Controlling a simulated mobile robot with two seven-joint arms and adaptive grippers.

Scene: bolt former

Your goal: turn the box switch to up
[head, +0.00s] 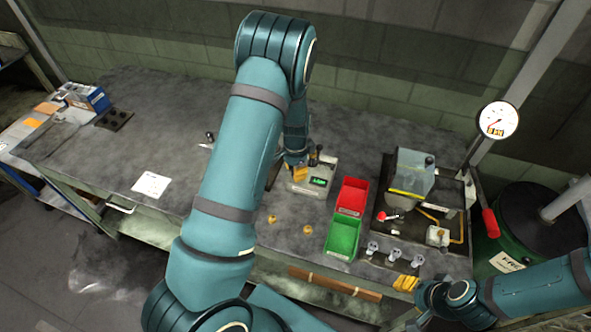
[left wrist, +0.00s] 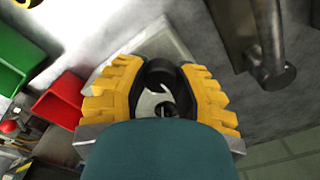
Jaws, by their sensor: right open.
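The box (head: 311,189) is small and pale grey with a lit green display, and stands on the bench in the middle of the head view. My left gripper (head: 299,172) is at the box's top left part, partly hidden by my own arm. In the left wrist view the box (left wrist: 184,40) lies under the yellow fingers of my left gripper (left wrist: 162,100). A dark round part with a grey face shows between these fingers; contact and switch position are unclear. My right gripper (head: 406,284) is open and empty at the bench's front edge, at lower right.
A red bin (head: 352,196) and a green bin (head: 343,235) stand right of the box. Beyond them is a machine (head: 411,178) with a red-knobbed lever (head: 388,216). Two brass-coloured pieces lie in front of the box. The bench left of my left arm is mostly clear.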

